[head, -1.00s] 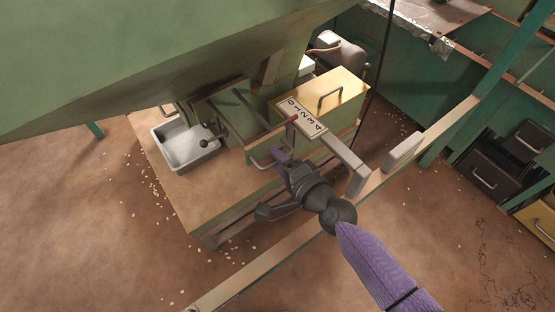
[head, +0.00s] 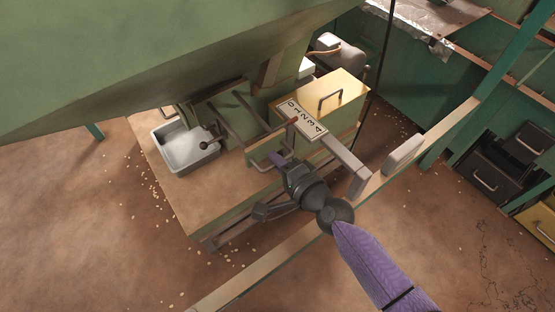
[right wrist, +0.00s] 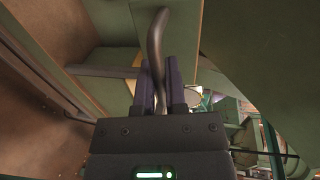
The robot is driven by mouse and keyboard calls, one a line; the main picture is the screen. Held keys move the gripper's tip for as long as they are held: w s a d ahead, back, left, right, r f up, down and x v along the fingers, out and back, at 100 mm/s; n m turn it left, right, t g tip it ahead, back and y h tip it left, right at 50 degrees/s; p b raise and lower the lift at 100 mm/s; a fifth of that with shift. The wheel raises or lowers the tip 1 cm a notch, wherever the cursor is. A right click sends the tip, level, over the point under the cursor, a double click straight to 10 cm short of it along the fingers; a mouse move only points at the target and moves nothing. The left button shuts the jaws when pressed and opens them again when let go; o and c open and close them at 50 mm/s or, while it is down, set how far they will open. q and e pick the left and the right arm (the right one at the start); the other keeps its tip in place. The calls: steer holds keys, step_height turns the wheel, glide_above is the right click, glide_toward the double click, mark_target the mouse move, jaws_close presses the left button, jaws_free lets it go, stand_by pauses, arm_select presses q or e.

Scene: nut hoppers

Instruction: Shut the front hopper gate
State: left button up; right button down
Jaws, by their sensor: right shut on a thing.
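The front hopper gate appears to be the green sliding plate (head: 232,108) with metal rails under the big green hopper (head: 170,50). A bent metal handle (head: 262,166) stands at its front end. My right gripper (head: 275,159) is at this handle. In the right wrist view the right gripper (right wrist: 161,88) is shut on a dark curved handle bar (right wrist: 156,45) that runs between its fingers. A number plate (head: 303,118) reading 0 to 4 lies beside the gate, with a red-tipped pointer (head: 292,121) near it. My left gripper is not in view.
A yellow-topped box (head: 340,90) stands behind right. A long rail (head: 270,265) crosses in front. Nuts lie scattered on the floor.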

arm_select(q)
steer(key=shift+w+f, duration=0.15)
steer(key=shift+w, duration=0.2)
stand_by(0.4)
